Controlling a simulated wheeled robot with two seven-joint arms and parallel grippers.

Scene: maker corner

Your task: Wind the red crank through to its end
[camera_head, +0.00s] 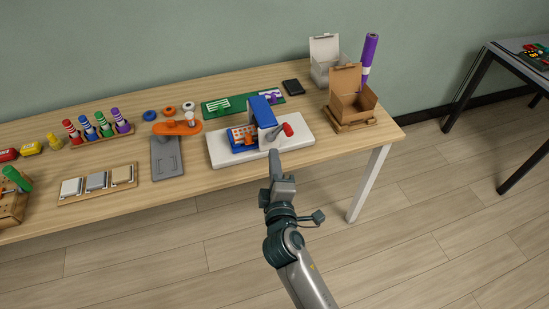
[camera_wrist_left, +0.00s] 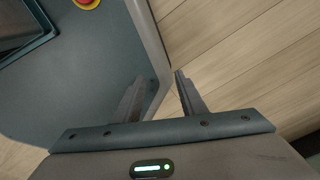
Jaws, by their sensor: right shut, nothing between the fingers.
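The machine stands on a white base plate (camera_head: 220,152) near the front of the table. My right gripper (camera_head: 275,155) is shut and empty at the front edge of the base plate, in front of the crank and apart from it. My left gripper (camera_wrist_left: 160,92) shows only in the left wrist view, open and empty, its fingers apart above the floor and a grey body part of mine.
An orange-topped stand (camera_head: 177,128) and a grey plate (camera_head: 166,160) are left of the machine. An open cardboard box (camera_head: 352,104) stands to its right, with a purple roll (camera_head: 369,52) behind. A green board (camera_head: 222,106) lies behind the machine. Floor is clear in front.

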